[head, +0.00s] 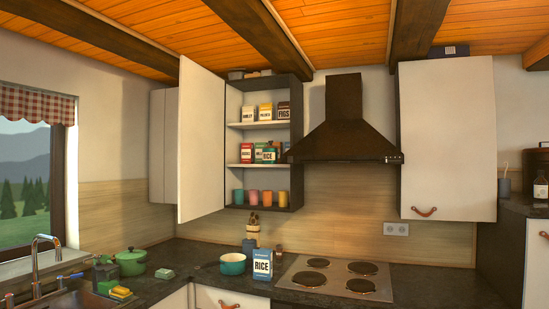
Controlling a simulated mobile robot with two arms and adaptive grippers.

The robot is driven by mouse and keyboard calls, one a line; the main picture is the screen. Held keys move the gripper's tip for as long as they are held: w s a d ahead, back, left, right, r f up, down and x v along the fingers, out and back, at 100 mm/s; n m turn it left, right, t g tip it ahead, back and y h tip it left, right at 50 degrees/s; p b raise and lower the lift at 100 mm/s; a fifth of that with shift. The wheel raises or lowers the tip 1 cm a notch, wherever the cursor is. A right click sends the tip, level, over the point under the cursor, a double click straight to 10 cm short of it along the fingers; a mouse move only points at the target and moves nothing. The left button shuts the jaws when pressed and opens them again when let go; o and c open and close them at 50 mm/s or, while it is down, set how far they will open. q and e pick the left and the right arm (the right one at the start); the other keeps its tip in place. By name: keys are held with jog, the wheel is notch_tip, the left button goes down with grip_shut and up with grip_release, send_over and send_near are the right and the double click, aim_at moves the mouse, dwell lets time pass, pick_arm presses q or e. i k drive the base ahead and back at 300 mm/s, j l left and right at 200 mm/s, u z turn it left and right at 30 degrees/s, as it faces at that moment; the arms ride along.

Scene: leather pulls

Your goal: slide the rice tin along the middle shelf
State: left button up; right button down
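A larger blue and white box also labelled RICE (262,265) stands upright on the counter, left of the hob. Neither of my grippers is in view.
The cabinet door (202,140) stands open to the left. Packets including FIGS (283,110) fill the upper shelf, and coloured cups (253,198) stand below. The range hood (343,130) is close on the right. A teal pot (232,265) and a green pot (131,262) sit on the counter.

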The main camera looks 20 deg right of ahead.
aim_at(270, 156)
jog(key=i+l, duration=0.2)
jog(key=i, duration=0.3)
jog(key=i+l, duration=0.2)
jog(key=i, duration=0.25)
jog(key=i+l+u, duration=0.1)
jog(key=i, duration=0.4)
jog(key=i+l, duration=0.35)
jog(key=i, duration=0.1)
